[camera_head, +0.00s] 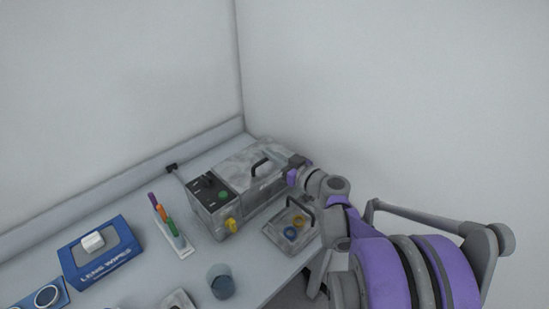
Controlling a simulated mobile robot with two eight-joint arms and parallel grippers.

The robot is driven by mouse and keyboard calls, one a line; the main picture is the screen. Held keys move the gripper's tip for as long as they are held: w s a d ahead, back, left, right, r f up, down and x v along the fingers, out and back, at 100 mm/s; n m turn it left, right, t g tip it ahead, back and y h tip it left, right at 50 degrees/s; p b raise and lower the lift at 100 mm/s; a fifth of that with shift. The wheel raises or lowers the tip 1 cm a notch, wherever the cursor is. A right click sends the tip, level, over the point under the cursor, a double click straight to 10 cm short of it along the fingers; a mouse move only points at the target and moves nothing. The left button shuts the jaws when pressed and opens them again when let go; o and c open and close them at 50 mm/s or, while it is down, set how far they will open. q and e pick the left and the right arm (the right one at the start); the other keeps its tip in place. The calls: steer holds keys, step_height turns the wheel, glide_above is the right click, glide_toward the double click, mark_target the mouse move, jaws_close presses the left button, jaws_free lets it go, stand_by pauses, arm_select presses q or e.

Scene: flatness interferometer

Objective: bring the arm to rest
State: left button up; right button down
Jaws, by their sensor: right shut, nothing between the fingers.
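My right arm comes in from the lower right, in purple and grey. Its gripper (297,168) is shut and empty. I cannot tell whether the fingers touch the box. The box has a black panel with a green button and a yellow knob on its front. My left gripper is not in view.
A holder with coloured pens (165,222), a blue lens wipes box (101,262) and a dark cup (221,283) stand on the bench. Walls close off the back and right.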

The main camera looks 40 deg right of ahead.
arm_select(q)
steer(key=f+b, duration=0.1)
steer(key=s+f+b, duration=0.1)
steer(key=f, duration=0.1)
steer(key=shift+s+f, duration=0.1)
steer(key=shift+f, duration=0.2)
arm_select(e)
steer(key=s+f, duration=0.5)
steer(key=s, duration=0.3)
steer(key=shift+d, duration=0.35)
